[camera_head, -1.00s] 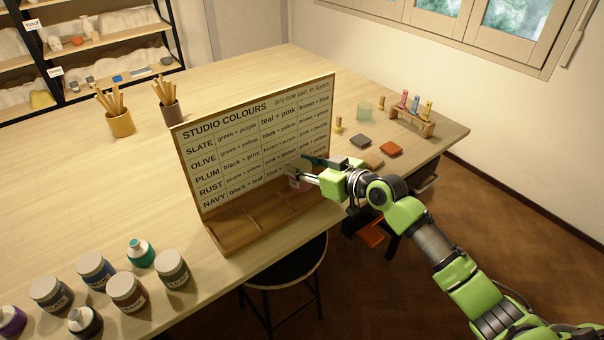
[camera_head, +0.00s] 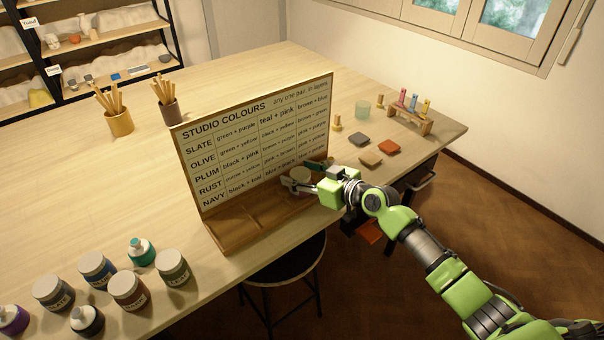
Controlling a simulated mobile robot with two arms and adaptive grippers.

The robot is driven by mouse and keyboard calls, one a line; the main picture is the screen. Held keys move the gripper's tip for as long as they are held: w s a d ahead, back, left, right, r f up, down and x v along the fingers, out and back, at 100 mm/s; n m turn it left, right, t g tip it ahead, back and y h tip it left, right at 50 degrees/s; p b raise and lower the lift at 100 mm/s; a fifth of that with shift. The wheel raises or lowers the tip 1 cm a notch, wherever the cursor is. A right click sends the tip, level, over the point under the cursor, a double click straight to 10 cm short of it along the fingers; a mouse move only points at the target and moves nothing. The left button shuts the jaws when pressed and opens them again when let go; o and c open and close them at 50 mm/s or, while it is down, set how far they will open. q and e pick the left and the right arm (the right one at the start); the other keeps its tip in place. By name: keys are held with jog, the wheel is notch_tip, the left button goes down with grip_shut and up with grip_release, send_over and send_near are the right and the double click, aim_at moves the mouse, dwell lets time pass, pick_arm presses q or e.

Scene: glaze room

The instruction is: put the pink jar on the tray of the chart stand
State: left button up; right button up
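The pink jar (camera_head: 299,188) stands upright at the right end of the chart stand's wooden tray (camera_head: 231,232), close to the chart board (camera_head: 253,140). Its pale lid shows, and its body is partly covered by my gripper. My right gripper (camera_head: 303,174) reaches in from the right at the jar. Its two fingers are spread, one to the left of the jar and one behind it on the right, and look apart from it. My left gripper is out of view.
Several paint jars (camera_head: 128,290) stand at the table's front left. Two brush pots (camera_head: 120,122) are behind the board. A stool (camera_head: 287,264) stands below the table edge.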

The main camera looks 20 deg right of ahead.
jog(key=shift+s+d, duration=0.1)
jog(key=b+v, duration=0.2)
jog(key=v, duration=0.9)
jog(key=shift+s, duration=0.3)
jog(key=shift+d+r, duration=0.1)
jog(key=shift+d, duration=0.05)
